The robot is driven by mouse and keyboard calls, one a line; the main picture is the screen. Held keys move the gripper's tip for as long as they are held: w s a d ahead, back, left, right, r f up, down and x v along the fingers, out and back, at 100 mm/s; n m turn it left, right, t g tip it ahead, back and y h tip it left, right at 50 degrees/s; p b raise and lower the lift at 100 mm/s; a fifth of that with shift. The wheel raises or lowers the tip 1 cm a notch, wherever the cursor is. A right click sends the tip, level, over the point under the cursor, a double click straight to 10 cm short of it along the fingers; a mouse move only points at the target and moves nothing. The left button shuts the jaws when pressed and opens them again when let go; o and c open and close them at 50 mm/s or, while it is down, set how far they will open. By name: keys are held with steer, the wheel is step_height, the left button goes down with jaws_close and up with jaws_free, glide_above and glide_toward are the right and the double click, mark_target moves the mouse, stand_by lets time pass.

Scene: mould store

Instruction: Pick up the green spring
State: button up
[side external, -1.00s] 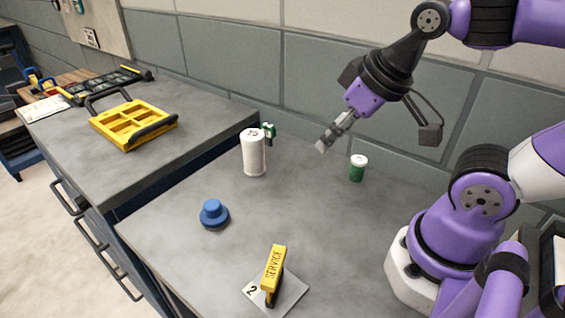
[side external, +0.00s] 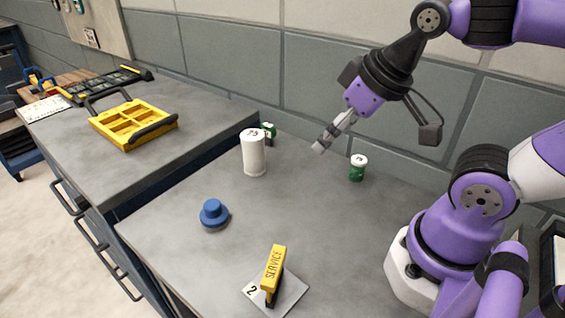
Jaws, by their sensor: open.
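A short green cylinder (side external: 357,173) with a white marked top stands upright on the grey bench, right of centre; its mottled side may be the spring's coils. A second green piece (side external: 270,131) shows partly behind the tall white cylinder (side external: 254,153), which hides its lower part. I cannot tell for sure which of the two is the green spring. My gripper (side external: 319,147) hangs tilted down-left above the bench, between the two green things in the picture. It is open, empty and apart from both.
A blue knobbed piece (side external: 214,214) sits at the front left of the bench. A yellow SERVICE sign (side external: 273,270) stands on a plate at the front. A yellow tray (side external: 133,124) lies on the left bench. The wall is close behind.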

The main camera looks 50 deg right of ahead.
steer(key=n+g, duration=0.1)
steer(key=g, duration=0.4)
glide_above(359, 159)
step_height(359, 159, down, 5)
steer(key=shift+a+r, duration=0.1)
steer(key=shift+g, duration=0.3)
steer(key=f, duration=0.4)
steer(key=shift+d+f, duration=0.25)
steer(key=shift+f, duration=0.1)
step_height(359, 159, down, 6)
steer(key=shift+a, duration=0.1)
jaws_close()
